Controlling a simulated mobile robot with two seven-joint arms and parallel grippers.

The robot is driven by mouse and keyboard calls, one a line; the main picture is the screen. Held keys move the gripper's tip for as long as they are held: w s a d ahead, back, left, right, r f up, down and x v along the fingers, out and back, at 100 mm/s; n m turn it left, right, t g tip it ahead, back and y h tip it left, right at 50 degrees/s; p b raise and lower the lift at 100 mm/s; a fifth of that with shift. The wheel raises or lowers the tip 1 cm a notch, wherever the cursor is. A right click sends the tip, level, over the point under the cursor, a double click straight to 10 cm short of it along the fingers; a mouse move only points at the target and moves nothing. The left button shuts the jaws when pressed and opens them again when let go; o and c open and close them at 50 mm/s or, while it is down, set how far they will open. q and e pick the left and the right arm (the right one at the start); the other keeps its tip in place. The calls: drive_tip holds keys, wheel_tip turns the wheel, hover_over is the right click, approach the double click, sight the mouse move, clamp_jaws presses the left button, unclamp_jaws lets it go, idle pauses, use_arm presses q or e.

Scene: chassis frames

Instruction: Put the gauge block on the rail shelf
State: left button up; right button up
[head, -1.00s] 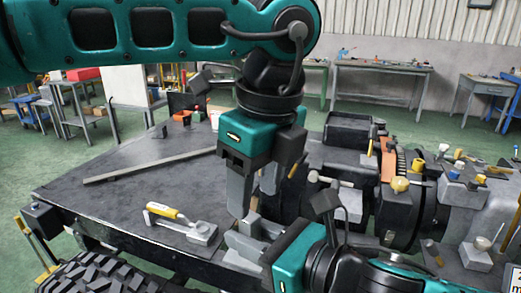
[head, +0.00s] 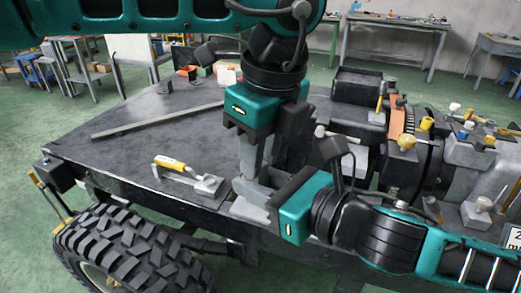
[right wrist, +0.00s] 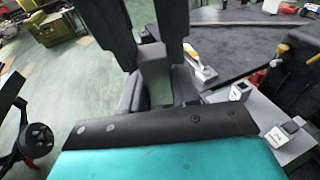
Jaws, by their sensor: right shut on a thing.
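The grey gauge block (right wrist: 154,72) stands upright in the right wrist view, ahead of my teal right gripper housing. My right gripper (head: 257,194) comes in from the lower right of the head view and is shut on the block. My left gripper (head: 262,172) points straight down right above it. The left fingers are apart and straddle the upper part of the block; whether they touch it is unclear. In the head view the fingers largely hide the block. I cannot make out the rail shelf for certain.
The dark deck (head: 130,152) has free room at left, with a long grey bar (head: 160,118) across it. A yellow-handled tool (head: 170,163) lies near the front edge. A large tyre (head: 130,245) is below. Machine parts (head: 362,95) crowd the right.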

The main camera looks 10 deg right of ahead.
use_arm(q)
drive_tip(key=shift+d, duration=0.1)
clamp_jaws()
use_arm(e)
drive_tip(key=shift+s+a, duration=0.1)
drive_tip(key=o, duration=1.1)
